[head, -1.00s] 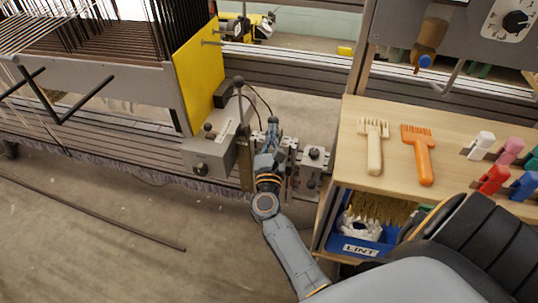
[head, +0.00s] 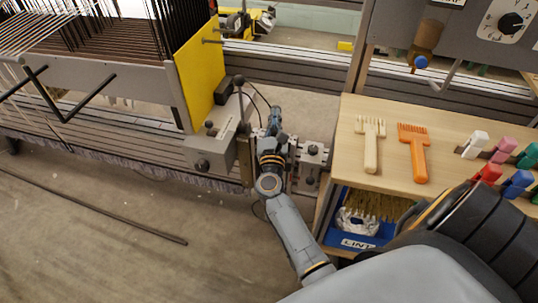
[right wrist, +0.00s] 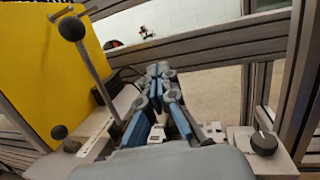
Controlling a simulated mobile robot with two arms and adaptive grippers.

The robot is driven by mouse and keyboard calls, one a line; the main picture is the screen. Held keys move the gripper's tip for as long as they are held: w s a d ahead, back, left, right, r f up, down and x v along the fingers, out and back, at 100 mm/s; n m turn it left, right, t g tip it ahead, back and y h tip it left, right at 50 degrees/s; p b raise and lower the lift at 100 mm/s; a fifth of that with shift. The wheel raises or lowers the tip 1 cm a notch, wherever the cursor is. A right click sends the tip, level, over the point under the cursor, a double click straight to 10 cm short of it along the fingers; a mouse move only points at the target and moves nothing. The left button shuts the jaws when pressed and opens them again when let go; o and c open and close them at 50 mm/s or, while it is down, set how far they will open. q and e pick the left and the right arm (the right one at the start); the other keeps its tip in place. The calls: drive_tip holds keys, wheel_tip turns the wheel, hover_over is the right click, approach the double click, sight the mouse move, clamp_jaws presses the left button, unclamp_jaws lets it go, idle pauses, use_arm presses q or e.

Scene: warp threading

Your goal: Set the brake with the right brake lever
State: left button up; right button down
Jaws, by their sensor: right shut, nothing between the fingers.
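A grey lever with a black ball end (head: 239,81) rises from the grey mechanism box (head: 204,153) beside the yellow panel. In the right wrist view, its ball (right wrist: 72,29) and slanted rod stand left of the gripper, apart from the fingers. My right gripper (head: 275,112) is shut and empty, reaching over the gap between this box and a smaller metal block with dark knobs (head: 313,150). The fingers also show in the right wrist view (right wrist: 158,70). I cannot tell which part is the right brake lever. My left gripper is not in view.
The yellow panel (head: 201,75) and loom rails (head: 305,70) stand behind the mechanism. A wooden shelf (head: 350,165) to the right holds a pale comb (head: 371,150), an orange comb (head: 415,155) and coloured clips. A blue lint bin (head: 362,241) sits below.

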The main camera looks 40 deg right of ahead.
drive_tip(key=shift+w+d+r, duration=0.1)
drive_tip(key=shift+d+r, duration=0.1)
drive_tip(key=shift+r, duration=0.25)
drive_tip(key=shift+f, duration=0.1)
drive_tip(key=v, duration=1.2)
drive_tip(key=shift+a+f, duration=0.1)
drive_tip(key=shift+a, duration=0.1)
